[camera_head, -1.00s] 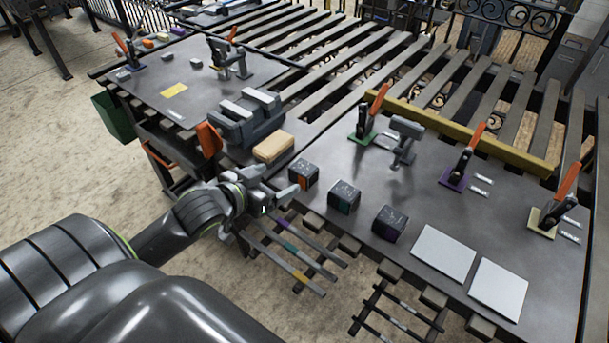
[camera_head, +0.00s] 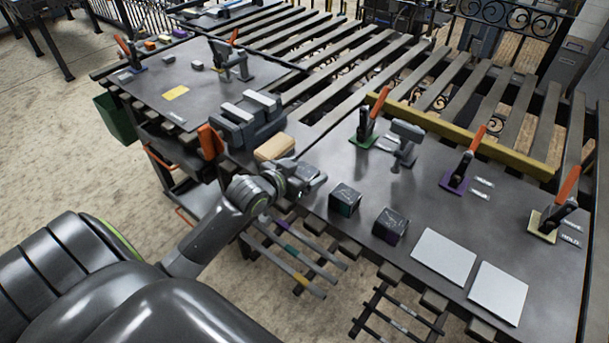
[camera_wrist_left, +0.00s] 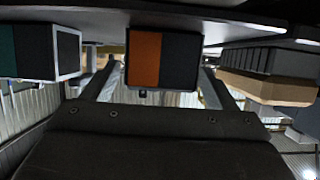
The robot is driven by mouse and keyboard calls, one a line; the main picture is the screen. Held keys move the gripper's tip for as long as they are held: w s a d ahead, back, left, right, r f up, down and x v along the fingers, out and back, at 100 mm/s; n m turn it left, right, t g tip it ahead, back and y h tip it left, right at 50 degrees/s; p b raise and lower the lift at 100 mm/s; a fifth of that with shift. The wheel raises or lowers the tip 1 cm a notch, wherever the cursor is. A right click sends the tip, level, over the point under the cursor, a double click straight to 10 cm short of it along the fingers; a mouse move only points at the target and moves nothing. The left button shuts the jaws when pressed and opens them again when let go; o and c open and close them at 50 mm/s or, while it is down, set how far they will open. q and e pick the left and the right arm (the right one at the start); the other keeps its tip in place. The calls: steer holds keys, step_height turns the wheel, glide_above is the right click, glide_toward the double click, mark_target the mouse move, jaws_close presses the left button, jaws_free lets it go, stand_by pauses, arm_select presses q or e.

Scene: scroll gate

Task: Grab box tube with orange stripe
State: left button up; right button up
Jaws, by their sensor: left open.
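The box tube with the orange stripe (camera_wrist_left: 145,60) is dark with an orange band and shows in the left wrist view, in the middle, between the two fingers. In the head view my left gripper and wrist hide it. My left gripper (camera_head: 308,178) is open at the table's near edge, its fingers to either side of the box; whether they touch it I cannot tell. A box with a green stripe (camera_head: 345,199) sits just right of the gripper, and a box with a purple stripe (camera_head: 390,225) sits further right. My right gripper is out of view.
A tan block (camera_head: 274,147) and a grey vise (camera_head: 248,118) stand close behind and left of the gripper. Clamps with orange handles, such as the purple-based one (camera_head: 456,182), stand further back. Two white plates (camera_head: 443,256) lie at the right.

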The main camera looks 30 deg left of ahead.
arm_select(q)
steer(key=c, duration=1.2)
steer(key=shift+c, duration=0.2)
steer(key=shift+r, duration=0.15)
